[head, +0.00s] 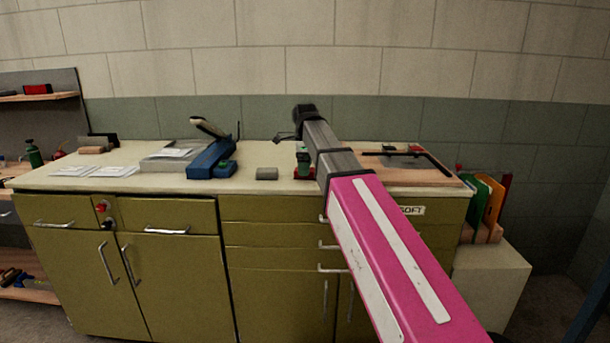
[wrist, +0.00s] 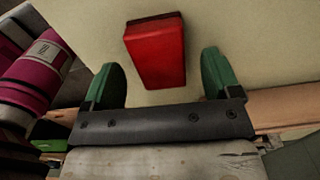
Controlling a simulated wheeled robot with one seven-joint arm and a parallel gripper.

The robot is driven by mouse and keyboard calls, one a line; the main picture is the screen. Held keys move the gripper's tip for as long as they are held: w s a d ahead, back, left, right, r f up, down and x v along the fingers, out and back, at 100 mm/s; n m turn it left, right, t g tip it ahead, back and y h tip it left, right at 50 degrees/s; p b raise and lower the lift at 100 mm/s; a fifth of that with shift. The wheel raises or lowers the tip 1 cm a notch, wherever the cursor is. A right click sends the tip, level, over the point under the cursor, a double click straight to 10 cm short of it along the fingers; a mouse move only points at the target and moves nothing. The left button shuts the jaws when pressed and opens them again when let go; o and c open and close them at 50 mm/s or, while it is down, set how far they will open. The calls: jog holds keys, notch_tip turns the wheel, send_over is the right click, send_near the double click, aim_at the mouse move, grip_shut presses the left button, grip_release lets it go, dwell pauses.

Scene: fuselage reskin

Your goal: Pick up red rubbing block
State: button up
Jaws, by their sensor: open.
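The red rubbing block (wrist: 156,50) lies on the pale counter top in the wrist view. It is a plain red rectangular block, slightly turned. My gripper (wrist: 162,68) is open, with one green finger on each side of the block and clear gaps between. The block's near end lies between the fingers, and its far end reaches beyond the tips. I cannot tell how high the fingers are above the counter. In the head view, my arm reaches over the counter, and a small green and red patch (head: 304,160) shows beside it, too small to make out.
The counter (head: 262,186) also holds a grey block (head: 267,173), a blue tool (head: 209,160) at left and papers (head: 112,171). At right is a wooden board (head: 447,180) with a dark frame on it. Upright coloured binders (head: 487,203) stand beyond the right end. A wall closes the back.

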notch_tip(320, 180, down, 2)
jog(key=shift+f, duration=0.1)
jog(key=c, duration=1)
jog(key=shift+r, duration=0.6)
jog(key=r, duration=0.3)
jog(key=shift+s+a+r, duration=0.25)
jog(key=shift+s+r, duration=0.05)
jog(key=shift+s, duration=0.1)
jog(key=s+a+r, duration=0.2)
jog(key=s, duration=0.1)
jog(key=s+a+r, duration=0.2)
jog(key=s, duration=0.1)
jog(key=s+a+r, duration=0.1)
jog(key=s+r, duration=0.1)
jog(key=s, duration=0.1)
jog(key=shift+a+r, duration=0.2)
jog(key=shift+a, duration=0.2)
jog(key=shift+o, duration=0.4)
jog(key=shift+d, duration=0.1)
